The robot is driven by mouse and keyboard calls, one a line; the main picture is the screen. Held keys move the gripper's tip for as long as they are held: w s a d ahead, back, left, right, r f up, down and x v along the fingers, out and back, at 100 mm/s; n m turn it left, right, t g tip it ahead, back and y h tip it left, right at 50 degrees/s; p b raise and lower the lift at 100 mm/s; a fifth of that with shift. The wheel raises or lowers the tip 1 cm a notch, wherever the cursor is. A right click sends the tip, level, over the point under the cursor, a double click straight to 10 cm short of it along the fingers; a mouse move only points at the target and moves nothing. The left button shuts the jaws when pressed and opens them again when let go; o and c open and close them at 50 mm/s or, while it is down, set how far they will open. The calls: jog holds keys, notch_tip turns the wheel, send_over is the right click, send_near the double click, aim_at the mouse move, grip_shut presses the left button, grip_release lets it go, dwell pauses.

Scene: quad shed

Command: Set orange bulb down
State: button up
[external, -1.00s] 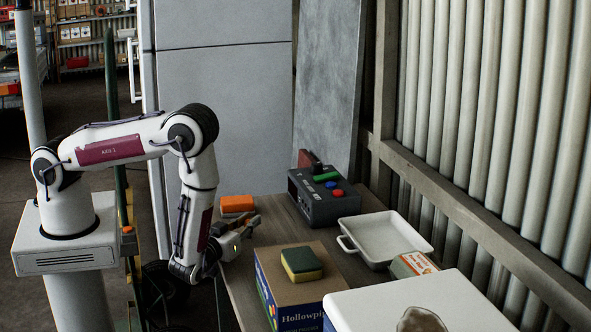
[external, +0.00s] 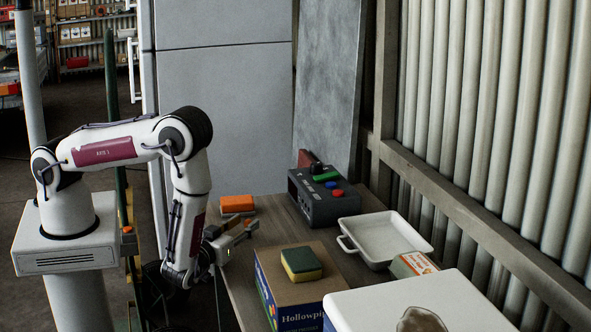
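My gripper (external: 246,228) is low over the left edge of the wooden table, pointing right. Its fingers are small in this view, and I cannot tell whether they are open or shut or hold anything. A small brownish patch shows by the fingers, too small to name. I cannot make out an orange bulb anywhere. An orange block (external: 237,203) with a darker underside lies on the table just behind my gripper; its shape is boxy, not bulb-like.
A cardboard box (external: 293,292) with a yellow-green sponge (external: 302,264) on top stands in front right of my gripper. A grey device with coloured buttons (external: 323,200), a white tray (external: 387,243), a small carton (external: 413,264) and a white box (external: 400,300) stand further right. Bare table (external: 280,225) lies between.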

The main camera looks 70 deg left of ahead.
jog(key=shift+v, duration=4.55)
